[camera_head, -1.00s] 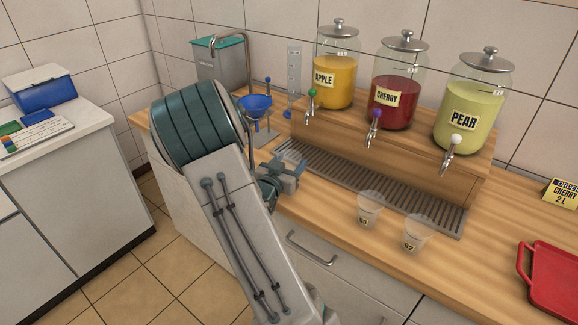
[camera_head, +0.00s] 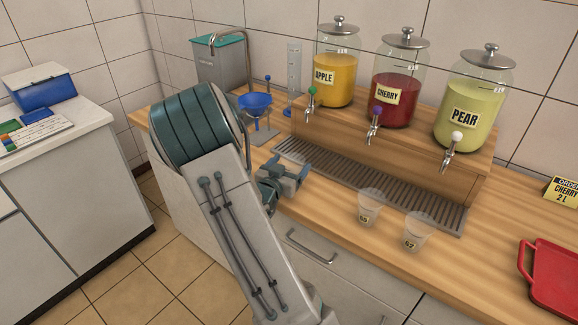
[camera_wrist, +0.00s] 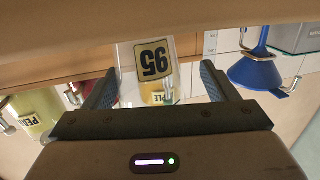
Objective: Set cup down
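A clear cup with a yellow number label (camera_wrist: 153,60) stands between and beyond my fingertips in the wrist view, which is upside down. A gap shows between the cup and the right-hand finger, and contact at the other finger is unclear. My gripper (camera_wrist: 158,82) is open. In the head view my gripper (camera_head: 292,174) is low at the counter's front edge, left of the drip tray. I cannot make out this cup there. Two other clear numbered cups, one (camera_head: 368,208) and another (camera_head: 417,232), stand upright on the counter to the right.
The drip tray (camera_head: 370,185) lies below the apple (camera_head: 335,65), cherry (camera_head: 397,85) and pear (camera_head: 472,100) dispensers. A blue funnel (camera_head: 255,104) stands behind my gripper. A red tray (camera_head: 555,280) is at the right. Counter between the cups and red tray is free.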

